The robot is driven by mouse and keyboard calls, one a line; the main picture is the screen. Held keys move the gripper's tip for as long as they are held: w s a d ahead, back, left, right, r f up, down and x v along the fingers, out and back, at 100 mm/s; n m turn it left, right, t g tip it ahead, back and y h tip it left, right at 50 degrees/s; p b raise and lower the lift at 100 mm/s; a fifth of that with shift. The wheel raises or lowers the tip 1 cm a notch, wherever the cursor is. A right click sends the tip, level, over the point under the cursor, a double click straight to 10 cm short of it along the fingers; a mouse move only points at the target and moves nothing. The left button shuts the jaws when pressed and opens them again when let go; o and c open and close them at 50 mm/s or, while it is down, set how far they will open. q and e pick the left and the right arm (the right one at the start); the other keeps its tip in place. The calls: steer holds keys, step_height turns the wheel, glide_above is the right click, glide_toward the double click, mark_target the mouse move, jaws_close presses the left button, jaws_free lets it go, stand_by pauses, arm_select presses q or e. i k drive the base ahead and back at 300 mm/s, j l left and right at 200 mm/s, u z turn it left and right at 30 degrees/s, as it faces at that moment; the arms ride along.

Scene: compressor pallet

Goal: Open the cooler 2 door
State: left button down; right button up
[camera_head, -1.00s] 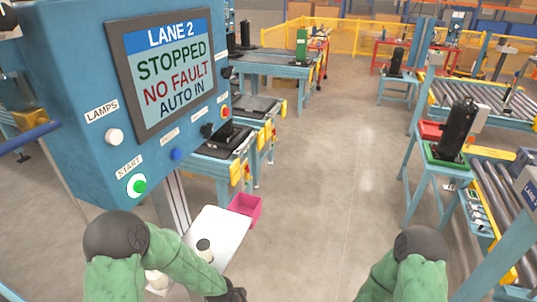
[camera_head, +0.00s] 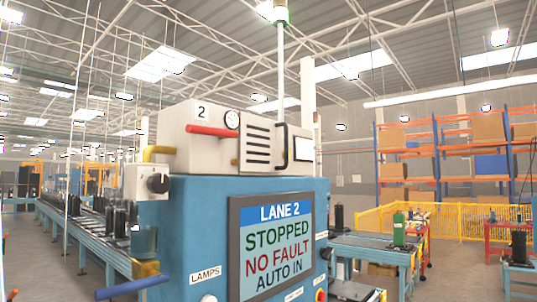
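A pale box-shaped unit marked "2" (camera_head: 190,152) shows above and behind the blue Lane 2 cabinet (camera_head: 200,235). Its front carries a red bar (camera_head: 211,131), a round gauge (camera_head: 232,120) and dark louvres (camera_head: 259,143). A black-framed white panel (camera_head: 301,148) is at its right end. I cannot tell which part is the door, or whether it is open. The cabinet screen (camera_head: 271,248) reads "LANE 2 STOPPED NO FAULT AUTO IN". Neither of my grippers is in view.
A blue bar (camera_head: 133,286) sticks out left of the cabinet. A long conveyor (camera_head: 85,240) with dark compressors runs along the left. Blue benches (camera_head: 375,250) stand at right, before a yellow fence (camera_head: 455,218) and racks. A lamp pole (camera_head: 281,70) rises above the unit.

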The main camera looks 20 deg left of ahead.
mark_target(260, 138)
steer(key=i+l, duration=0.15)
steer(key=i+l+u, duration=0.15)
steer(key=u, duration=0.35)
steer(key=i+l+u, duration=0.15)
steer(key=u, duration=0.3)
steer(key=l, duration=0.1)
